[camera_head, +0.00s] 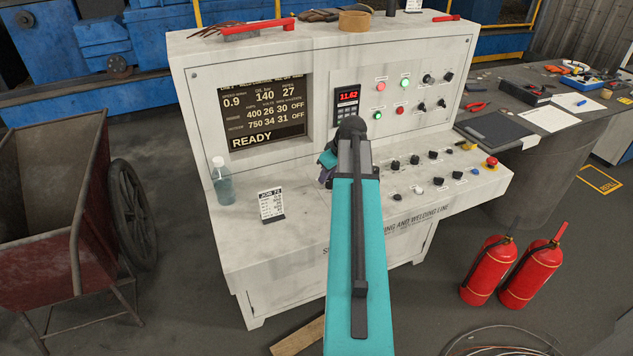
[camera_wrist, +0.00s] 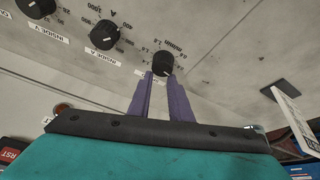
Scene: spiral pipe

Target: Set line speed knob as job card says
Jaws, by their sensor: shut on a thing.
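The line speed knob (camera_wrist: 163,63) is black and round, with a scale marked m/min around it, on the desk panel in the wrist view. My gripper (camera_wrist: 163,77) has its two purple fingers shut on this knob. In the head view my arm hides the knob, and my gripper (camera_head: 326,173) shows only partly at the left of the arm. The job card (camera_head: 271,206) stands on the desk to the left, headed JOB 72; its smaller lines are too small to read. The screen (camera_head: 265,110) shows speed 0.9 and READY.
Two similar black knobs, one marked A (camera_wrist: 104,35), sit beside the held knob in the wrist view. A bottle (camera_head: 222,182) stands left of the card. More knobs and a red emergency button (camera_head: 490,163) are on the right of the desk.

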